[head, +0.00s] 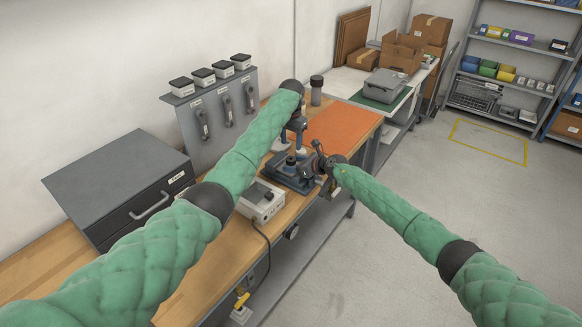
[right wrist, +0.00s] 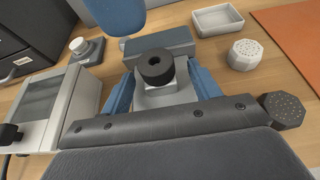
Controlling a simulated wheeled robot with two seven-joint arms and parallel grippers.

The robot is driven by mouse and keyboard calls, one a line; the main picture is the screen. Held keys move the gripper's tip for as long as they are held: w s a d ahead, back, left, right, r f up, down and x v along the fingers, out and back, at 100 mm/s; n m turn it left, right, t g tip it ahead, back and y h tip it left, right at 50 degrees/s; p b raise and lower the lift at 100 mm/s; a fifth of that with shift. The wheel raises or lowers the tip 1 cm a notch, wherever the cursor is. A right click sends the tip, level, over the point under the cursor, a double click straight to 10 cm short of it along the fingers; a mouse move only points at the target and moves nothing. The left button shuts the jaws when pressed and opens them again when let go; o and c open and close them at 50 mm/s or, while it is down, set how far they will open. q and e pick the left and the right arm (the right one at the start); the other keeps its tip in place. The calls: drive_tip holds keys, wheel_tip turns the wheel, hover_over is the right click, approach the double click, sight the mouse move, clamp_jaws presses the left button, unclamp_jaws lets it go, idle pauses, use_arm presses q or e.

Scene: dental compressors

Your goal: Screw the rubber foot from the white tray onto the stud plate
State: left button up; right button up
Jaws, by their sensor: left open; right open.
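A black rubber foot (right wrist: 155,67), a ring with a centre hole, sits upright on the grey stud plate (right wrist: 158,98) in the right wrist view. The plate is at a blue vise (right wrist: 160,42), which also shows in the head view (head: 285,176). My right gripper (right wrist: 163,82) is open, with one blue finger on each side of the foot and plate; I cannot tell whether they touch. My left gripper (head: 298,140) is open above the vise in the head view, its tips small and partly hidden. The white tray (right wrist: 218,20) looks empty.
A white perforated round piece (right wrist: 243,55) and a dark perforated one (right wrist: 283,112) stand right of the vise. A grey-white device (head: 262,200) stands left of it, near a dark drawer box (head: 120,180). An orange mat (head: 342,125) lies clear beyond.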

drive_tip(key=shift+c, duration=0.4)
clamp_jaws()
use_arm(q)
drive_tip(key=shift+a, duration=0.25)
drive_tip(key=shift+d, duration=0.25)
drive_tip(key=shift+f, duration=0.1)
